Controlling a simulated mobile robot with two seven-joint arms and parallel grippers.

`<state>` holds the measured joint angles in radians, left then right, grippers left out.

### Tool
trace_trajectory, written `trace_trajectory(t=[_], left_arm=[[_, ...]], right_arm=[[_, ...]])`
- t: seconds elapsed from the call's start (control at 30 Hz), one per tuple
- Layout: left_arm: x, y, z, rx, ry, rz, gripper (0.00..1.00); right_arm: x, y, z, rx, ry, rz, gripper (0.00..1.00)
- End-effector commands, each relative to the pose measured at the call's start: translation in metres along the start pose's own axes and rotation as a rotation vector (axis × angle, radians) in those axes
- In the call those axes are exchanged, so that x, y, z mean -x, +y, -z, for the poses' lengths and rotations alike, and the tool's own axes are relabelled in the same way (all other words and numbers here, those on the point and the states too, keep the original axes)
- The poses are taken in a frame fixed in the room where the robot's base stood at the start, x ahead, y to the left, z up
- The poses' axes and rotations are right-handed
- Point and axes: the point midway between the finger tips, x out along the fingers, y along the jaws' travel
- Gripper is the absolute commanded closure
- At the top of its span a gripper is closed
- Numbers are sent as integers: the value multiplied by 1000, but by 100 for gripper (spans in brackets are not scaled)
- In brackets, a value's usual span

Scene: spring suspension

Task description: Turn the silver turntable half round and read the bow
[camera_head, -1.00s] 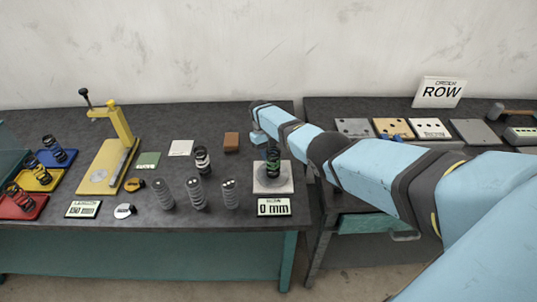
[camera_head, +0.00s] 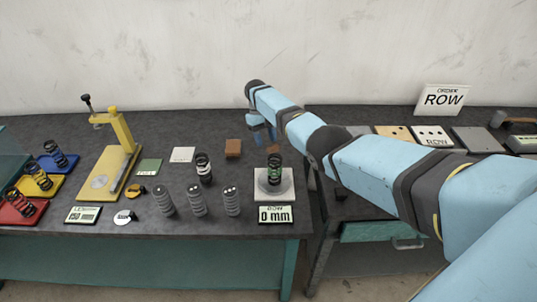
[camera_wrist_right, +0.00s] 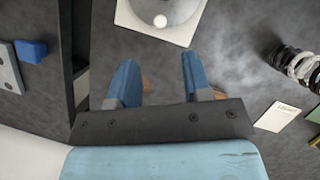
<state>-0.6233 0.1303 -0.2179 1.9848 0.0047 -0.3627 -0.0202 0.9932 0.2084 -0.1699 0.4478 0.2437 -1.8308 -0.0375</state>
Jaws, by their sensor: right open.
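The silver turntable (camera_head: 289,185) is a round disc on a white square plate at the right end of the left bench. A dark spring with a green part (camera_head: 275,168) stands upright on it. A display (camera_head: 276,215) in front reads 0 mm. In the right wrist view the turntable (camera_wrist_right: 180,12) is cut off at the top edge, with a small white knob on it. My right gripper (camera_wrist_right: 158,70) is open and empty, apart from the turntable. In the head view it hangs behind the spring (camera_head: 262,132). My left gripper is out of view.
Brown blocks (camera_head: 233,148) lie behind the turntable, one (camera_head: 273,149) near my gripper. A black-and-white spring (camera_head: 203,168) and several grey springs (camera_head: 198,201) stand to its left. A gap separates this bench from the right one, which holds plates and a ROW sign (camera_head: 443,98).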

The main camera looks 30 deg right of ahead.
Motion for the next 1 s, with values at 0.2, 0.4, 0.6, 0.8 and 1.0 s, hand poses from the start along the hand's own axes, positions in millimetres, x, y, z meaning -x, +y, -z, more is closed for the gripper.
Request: trace_trajectory(t=[0.2, 0.4, 0.6, 0.8, 1.0], left_arm=[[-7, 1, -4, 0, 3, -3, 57], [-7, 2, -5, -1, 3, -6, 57], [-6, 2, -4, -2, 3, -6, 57], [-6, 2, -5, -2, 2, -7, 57], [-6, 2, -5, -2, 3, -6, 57]], right_arm=[[35, 0, 1, 0, 2, 1, 55], [45, 0, 0, 0, 0, 0, 55], [46, 0, 0, 0, 0, 0, 55], [46, 0, 0, 0, 0, 0, 55], [46, 0, 0, 0, 0, 0, 55]])
